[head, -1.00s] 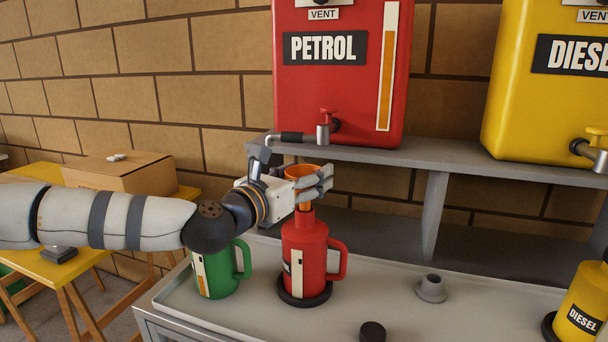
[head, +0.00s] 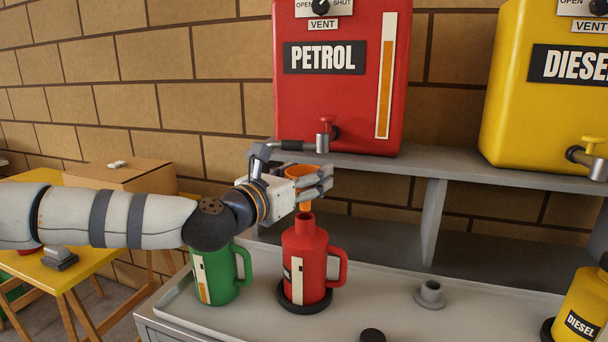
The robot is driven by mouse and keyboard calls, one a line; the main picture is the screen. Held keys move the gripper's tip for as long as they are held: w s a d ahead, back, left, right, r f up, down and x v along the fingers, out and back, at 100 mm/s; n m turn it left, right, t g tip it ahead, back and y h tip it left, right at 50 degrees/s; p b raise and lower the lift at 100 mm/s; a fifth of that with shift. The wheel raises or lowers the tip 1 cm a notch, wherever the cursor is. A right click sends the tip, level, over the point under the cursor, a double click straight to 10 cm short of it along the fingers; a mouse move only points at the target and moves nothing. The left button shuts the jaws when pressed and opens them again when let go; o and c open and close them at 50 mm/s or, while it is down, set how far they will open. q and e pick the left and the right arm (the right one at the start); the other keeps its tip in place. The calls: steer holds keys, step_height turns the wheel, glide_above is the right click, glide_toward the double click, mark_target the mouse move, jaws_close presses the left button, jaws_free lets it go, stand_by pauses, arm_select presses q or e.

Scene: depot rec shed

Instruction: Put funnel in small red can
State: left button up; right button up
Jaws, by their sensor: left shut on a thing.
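The small red can (head: 308,262) stands upright on a black round base on the grey tray bench, handle to the right. My left gripper (head: 318,184) is shut on the orange funnel (head: 299,172) just above the can. The funnel's wide mouth faces up and its spout points down at the can's open neck (head: 305,220). The fingers partly hide the funnel, and I cannot tell whether the spout tip is inside the neck. My right gripper is not in view.
A green can (head: 222,272) stands left of the red can, under my left arm. A grey cap-like fitting (head: 430,293) and a black cap (head: 372,336) lie to the right. The red petrol tank (head: 345,75) and its tap sit on a shelf (head: 450,172) behind. A yellow diesel can (head: 583,305) is far right.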

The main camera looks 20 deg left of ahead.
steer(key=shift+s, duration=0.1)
arm_select(q)
steer(key=o, duration=0.8)
steer(key=p+v, duration=0.1)
steer(key=v, duration=1)
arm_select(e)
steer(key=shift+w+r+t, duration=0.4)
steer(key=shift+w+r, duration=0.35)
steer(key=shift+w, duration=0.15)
